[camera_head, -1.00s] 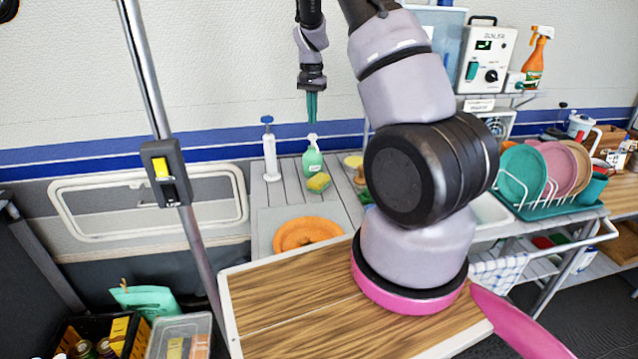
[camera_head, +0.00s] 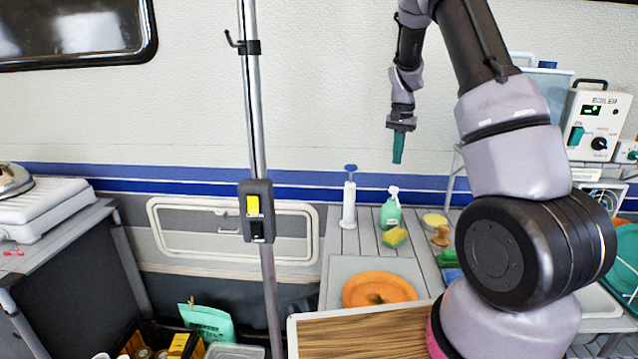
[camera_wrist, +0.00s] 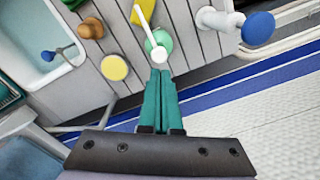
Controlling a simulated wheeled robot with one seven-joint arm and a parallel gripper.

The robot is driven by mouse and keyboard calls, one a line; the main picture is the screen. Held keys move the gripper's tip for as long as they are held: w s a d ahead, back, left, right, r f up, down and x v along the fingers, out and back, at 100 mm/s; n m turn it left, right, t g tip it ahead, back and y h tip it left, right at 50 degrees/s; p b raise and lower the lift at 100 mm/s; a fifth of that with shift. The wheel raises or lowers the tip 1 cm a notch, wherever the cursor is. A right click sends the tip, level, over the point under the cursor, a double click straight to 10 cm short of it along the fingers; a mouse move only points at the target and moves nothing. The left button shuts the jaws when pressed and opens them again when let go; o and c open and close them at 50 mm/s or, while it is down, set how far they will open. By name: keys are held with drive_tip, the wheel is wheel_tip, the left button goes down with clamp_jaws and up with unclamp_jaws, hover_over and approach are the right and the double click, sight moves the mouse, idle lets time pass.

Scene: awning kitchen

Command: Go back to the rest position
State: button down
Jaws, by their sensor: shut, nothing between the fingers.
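My gripper (camera_head: 398,150) hangs from my raised arm above the back of the grey counter, in front of the white wall. Its teal fingers point down and are together with nothing between them. In the wrist view the shut fingers (camera_wrist: 160,100) overlap the view of a green pump bottle (camera_wrist: 160,44), which stands below on the counter. In the head view this green bottle (camera_head: 391,212) is a little below the fingertips, apart from them.
An orange plate (camera_head: 379,289), a yellow-green sponge (camera_head: 395,237) and a white dispenser with a blue top (camera_head: 349,205) are on the counter. A metal pole (camera_head: 251,110) stands left of my arm. A boiler box (camera_head: 597,125) is at right. The air left of my gripper is clear.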

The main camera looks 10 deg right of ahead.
drive_tip(key=s+a+r+n+t+y, duration=0.1)
drive_tip(key=s+a+r+t, duration=0.15)
drive_tip(key=s+r, duration=0.55)
drive_tip(key=s+a+r+n+t+y, duration=0.1)
drive_tip(key=s+a+r, duration=0.2)
drive_tip(key=s+r, duration=0.5)
drive_tip(key=s+a+r+n+t, duration=0.1)
drive_tip(key=s+a+r, duration=0.1)
drive_tip(key=s, duration=0.6)
drive_tip(key=s+a+r+n+t, duration=0.1)
drive_tip(key=s+a+r+t, duration=0.1)
drive_tip(key=s+r, duration=0.3)
drive_tip(key=s, duration=0.3)
drive_tip(key=shift+s+a, duration=0.15)
drive_tip(key=shift+a, duration=0.15)
